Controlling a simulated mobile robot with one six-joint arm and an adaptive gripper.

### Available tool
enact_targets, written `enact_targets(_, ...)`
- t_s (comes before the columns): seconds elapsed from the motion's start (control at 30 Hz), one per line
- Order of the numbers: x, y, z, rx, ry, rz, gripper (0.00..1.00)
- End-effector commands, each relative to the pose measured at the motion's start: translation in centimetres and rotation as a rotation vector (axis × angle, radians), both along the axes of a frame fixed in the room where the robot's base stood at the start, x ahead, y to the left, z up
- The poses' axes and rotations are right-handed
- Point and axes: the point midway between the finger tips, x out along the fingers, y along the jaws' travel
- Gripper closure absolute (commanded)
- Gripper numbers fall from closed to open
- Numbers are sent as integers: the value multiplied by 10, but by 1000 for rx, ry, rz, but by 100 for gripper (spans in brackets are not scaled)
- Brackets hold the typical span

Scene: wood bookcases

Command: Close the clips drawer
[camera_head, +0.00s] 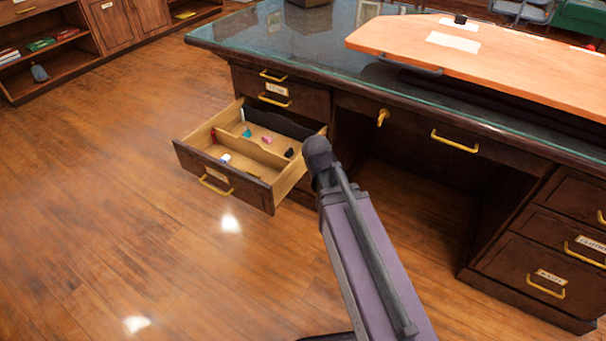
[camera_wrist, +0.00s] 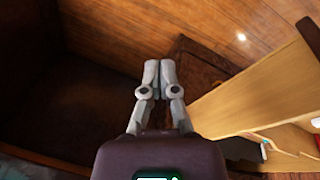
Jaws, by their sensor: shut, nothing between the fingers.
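One drawer (camera_head: 272,197) stands pulled far out of the left side of the dark desk, with a dark front, a brass handle and a small label too small to read. Its pale wooden inside has dividers and several small coloured items. In the wrist view its pale side panel (camera_wrist: 240,97) fills the right. My gripper (camera_wrist: 158,64) is shut and empty, to the left of that panel, with a dark wooden surface beyond its tips. I cannot tell whether it touches anything. In the head view my arm's end hides the gripper, near the drawer's right rear corner.
The desk (camera_head: 300,40) has a glossy top with an orange-brown board (camera_head: 500,55) on it. Closed drawers sit above the open one and at the right (camera_head: 540,255). An open kneehole lies between. The wooden floor (camera_head: 110,200) left of the drawer is clear.

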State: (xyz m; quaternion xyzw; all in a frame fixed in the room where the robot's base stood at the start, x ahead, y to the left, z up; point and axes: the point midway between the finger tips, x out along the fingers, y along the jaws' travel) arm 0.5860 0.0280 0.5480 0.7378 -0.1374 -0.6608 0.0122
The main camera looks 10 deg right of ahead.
Motion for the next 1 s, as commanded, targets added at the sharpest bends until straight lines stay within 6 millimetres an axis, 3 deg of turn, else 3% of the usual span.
enact_targets(0.1, -23, -16, -9, 82, 55, 61, 100)
enact_targets(0.33, -45, -26, -14, 190, 102, 155, 100)
enact_targets(1.0, -48, -28, -15, 213, 110, 178, 100)
